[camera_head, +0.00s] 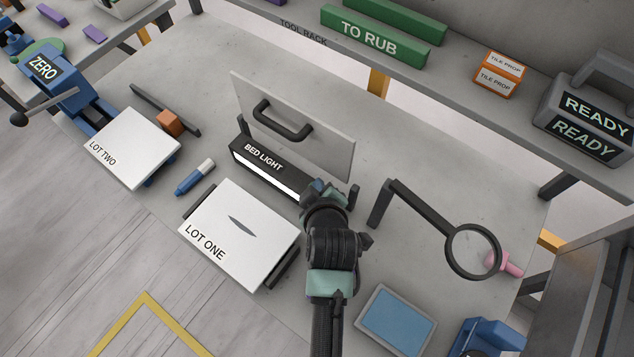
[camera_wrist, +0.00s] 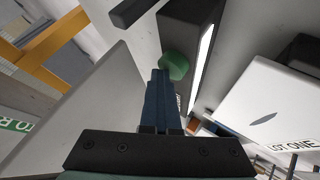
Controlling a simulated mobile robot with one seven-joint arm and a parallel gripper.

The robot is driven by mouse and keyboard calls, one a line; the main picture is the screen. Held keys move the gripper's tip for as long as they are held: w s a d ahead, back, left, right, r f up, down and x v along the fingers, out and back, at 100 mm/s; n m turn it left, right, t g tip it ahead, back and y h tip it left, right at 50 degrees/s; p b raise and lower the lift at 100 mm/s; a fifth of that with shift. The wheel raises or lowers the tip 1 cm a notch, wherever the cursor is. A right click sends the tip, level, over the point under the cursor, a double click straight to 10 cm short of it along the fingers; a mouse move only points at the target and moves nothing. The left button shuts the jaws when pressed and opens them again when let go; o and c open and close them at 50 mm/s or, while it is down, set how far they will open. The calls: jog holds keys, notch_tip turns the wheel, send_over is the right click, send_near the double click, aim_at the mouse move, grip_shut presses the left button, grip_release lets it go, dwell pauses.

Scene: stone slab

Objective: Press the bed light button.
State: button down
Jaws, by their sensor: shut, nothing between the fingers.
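The bed light (camera_head: 262,159) is a long black box with white "BED LIGHT" lettering and a bright white strip along its front. In the wrist view the black box (camera_wrist: 196,22) shows with a round green button (camera_wrist: 175,65) on it. My gripper (camera_head: 322,188) is at the right end of the box in the head view and hides the button there. In the wrist view my gripper (camera_wrist: 160,72) has its blue fingers shut and empty. Their tips are right beside the button's edge; I cannot tell whether they touch it.
An upright grey panel with a black handle (camera_head: 282,120) stands just behind the box. The white LOT ONE slab (camera_head: 265,215) lies in front. A magnifier on a black arm (camera_head: 410,205) stands to the right. A blue marker (camera_head: 190,182) lies left.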

jog(key=shift+s+f, duration=0.5)
jog(key=shift+f, duration=0.3)
jog(key=r+p, duration=0.5)
jog(key=shift+w+r, duration=0.2)
jog(key=shift+r, duration=0.15)
jog(key=shift+w+r+p, duration=0.1)
jog(key=shift+r+p, duration=0.25)
jog(key=shift+p, duration=0.05)
